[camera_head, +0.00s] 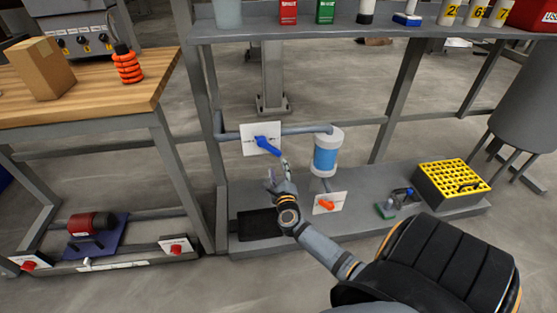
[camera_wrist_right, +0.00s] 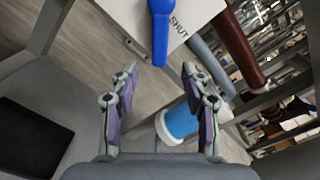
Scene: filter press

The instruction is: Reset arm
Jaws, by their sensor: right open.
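My right gripper (camera_head: 280,172) is open and empty in the head view, reaching up from the lower right toward a blue lever handle (camera_head: 267,146) on a white plate (camera_head: 248,141). In the right wrist view the blue handle (camera_wrist_right: 160,35) hangs between and beyond my two spread fingers (camera_wrist_right: 160,108), apart from them. The plate (camera_wrist_right: 188,14) there bears the word "SHUT". A blue and white filter cylinder (camera_head: 326,153) stands right of my gripper and also shows behind the right finger in the wrist view (camera_wrist_right: 180,122). My left gripper is not in view.
An orange handle (camera_head: 327,204) on a white plate sits below the filter. A black tray (camera_head: 257,225), small bottles and a yellow-topped crate (camera_head: 452,178) stand on the lower shelf. A wooden table (camera_head: 100,92) is at left, and the upper shelf (camera_head: 370,27) holds several items.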

